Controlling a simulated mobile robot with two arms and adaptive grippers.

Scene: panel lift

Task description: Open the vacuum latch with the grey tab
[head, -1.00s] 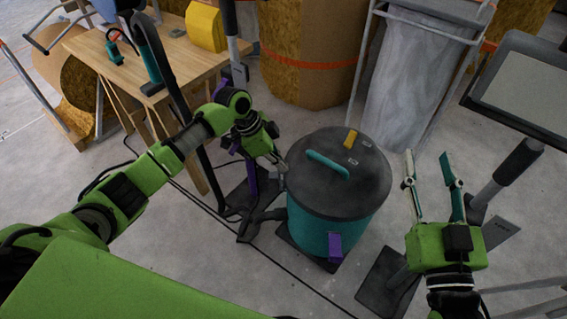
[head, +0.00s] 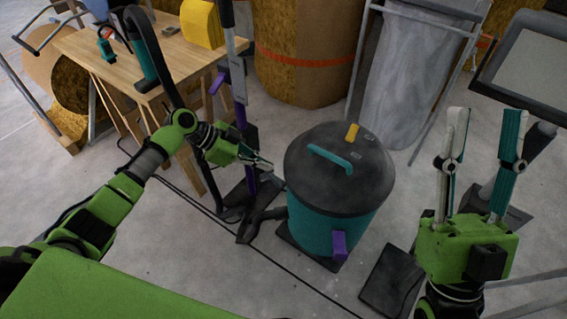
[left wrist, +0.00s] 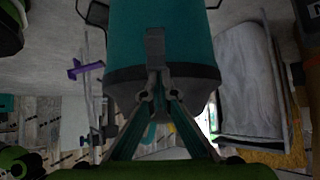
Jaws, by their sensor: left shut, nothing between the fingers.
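The vacuum is a teal drum (head: 322,225) with a dark lid (head: 310,190), a teal handle and a yellow piece on top. In the left wrist view, which looks upside down, the grey tab (left wrist: 155,45) lies on the teal side by the lid's rim. I cannot make it out in the head view. My left gripper (head: 270,165) is shut and empty, just left of the lid. In the left wrist view its fingertips (left wrist: 156,84) appear just below the tab; contact cannot be told. My right gripper (head: 484,115) is open and empty, right of the vacuum.
A purple latch (head: 338,246) sits on the drum's front right. A purple and grey upright stand (head: 240,110) and a black hose are left of the vacuum. A wooden table (head: 165,55) is behind. A grey bag on a frame (head: 405,75) stands behind right.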

